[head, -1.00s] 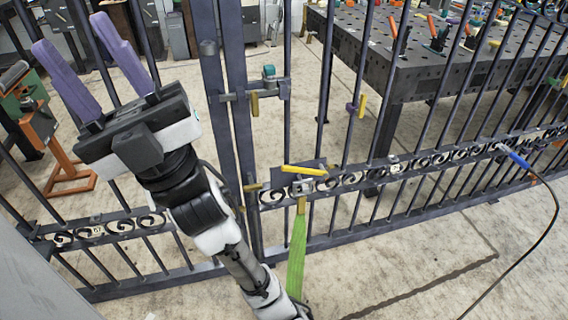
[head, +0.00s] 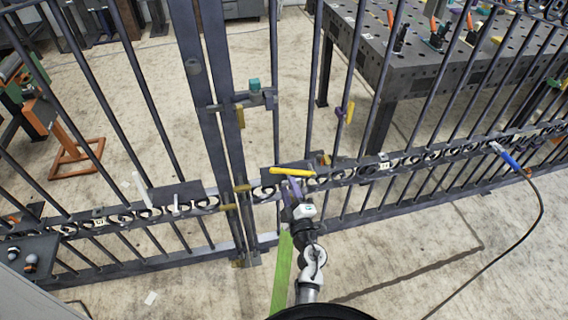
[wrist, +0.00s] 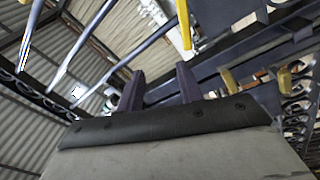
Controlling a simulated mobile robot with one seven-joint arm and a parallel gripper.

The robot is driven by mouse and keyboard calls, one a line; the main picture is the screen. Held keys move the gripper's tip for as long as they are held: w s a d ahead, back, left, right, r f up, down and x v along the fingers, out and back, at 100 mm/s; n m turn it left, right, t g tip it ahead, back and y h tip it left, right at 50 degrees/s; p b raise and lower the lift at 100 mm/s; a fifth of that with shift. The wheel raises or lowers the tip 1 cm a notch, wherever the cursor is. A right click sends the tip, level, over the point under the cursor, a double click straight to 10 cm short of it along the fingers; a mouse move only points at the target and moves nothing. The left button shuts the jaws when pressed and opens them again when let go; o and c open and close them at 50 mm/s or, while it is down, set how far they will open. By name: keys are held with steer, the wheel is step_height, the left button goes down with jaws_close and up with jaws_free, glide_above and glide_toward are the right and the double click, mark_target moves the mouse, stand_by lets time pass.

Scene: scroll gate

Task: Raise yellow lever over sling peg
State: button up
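The yellow lever (head: 292,171) lies nearly level on a dark plate on the gate's middle rail. A yellow bar (wrist: 184,25), apparently the lever, hangs into the wrist view from the top. My gripper (head: 293,186) is just below the lever in the head view, its purple fingers pointing up at it. In the wrist view the fingers (wrist: 160,88) stand apart with nothing between them. I cannot tell whether they touch the lever. The green sling (head: 281,270) hangs below, left of my arm. The sling peg is hidden behind my gripper.
The dark gate (head: 217,120) has closely spaced bars and a latch (head: 252,95) above the lever. A perforated work table (head: 375,55) stands behind it. A blue-handled tool with a black cable (head: 508,158) is on the right. Bare floor lies in front.

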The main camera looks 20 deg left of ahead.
steer(key=h, duration=0.1)
glide_toward(285, 173)
steer(key=v, duration=0.3)
steer(key=shift+g, duration=0.4)
steer(key=x, duration=1.3)
steer(key=shift+w+r, duration=0.35)
steer(key=shift+w, duration=0.1)
jaws_close()
